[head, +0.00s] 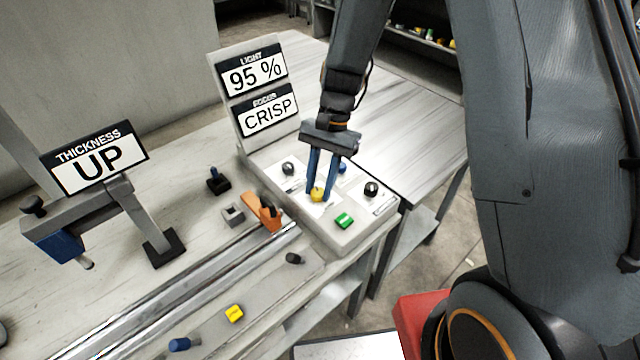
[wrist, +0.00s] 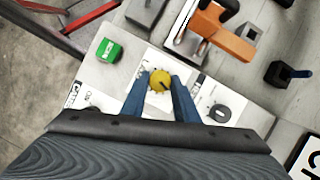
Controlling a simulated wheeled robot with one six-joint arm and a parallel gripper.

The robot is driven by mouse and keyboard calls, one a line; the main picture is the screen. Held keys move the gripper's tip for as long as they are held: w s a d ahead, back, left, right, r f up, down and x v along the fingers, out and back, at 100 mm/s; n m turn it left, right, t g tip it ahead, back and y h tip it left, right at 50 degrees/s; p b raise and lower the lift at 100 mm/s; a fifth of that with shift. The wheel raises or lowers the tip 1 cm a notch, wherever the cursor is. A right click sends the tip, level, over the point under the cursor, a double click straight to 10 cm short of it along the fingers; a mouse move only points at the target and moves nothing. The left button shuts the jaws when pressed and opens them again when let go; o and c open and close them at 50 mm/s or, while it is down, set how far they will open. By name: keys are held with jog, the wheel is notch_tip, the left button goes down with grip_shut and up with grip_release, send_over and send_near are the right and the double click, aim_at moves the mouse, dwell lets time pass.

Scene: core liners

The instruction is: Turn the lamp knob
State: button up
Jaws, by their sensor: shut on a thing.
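The yellow knob (head: 317,194) sits on the pale control panel (head: 340,232). In the wrist view the yellow knob (wrist: 160,80) shows a dark mark on its top. My gripper (head: 315,190) points down at it with blue fingers. The fingertips (wrist: 160,84) stand on either side of the knob and are shut on it. A display above the panel reads LIGHT 95 % (head: 254,77), and one below it reads FOCUS CRISP (head: 267,115). The picture does not show which knob is labelled for the lamp.
An orange part (head: 264,212) stands beside the panel at the rail. A THICKNESS UP sign (head: 95,158) stands at left.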

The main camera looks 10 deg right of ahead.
jog(key=o, duration=1.1)
jog(key=shift+c, duration=0.2)
jog(key=shift+w+r, duration=0.1)
jog(key=shift+r, duration=0.05)
jog(key=b+v, duration=0.2)
jog(key=v, duration=0.5)
jog(key=shift+r, duration=0.3)
jog(key=s+d+r+n+t+h, duration=0.2)
jog(key=s+d+n+t, duration=0.3)
jog(key=s+d, duration=0.5)
jog(key=shift+s+d+n+h, duration=0.3)
jog(key=shift+d+n+h, duration=0.15)
jog(key=shift+n, duration=0.65)
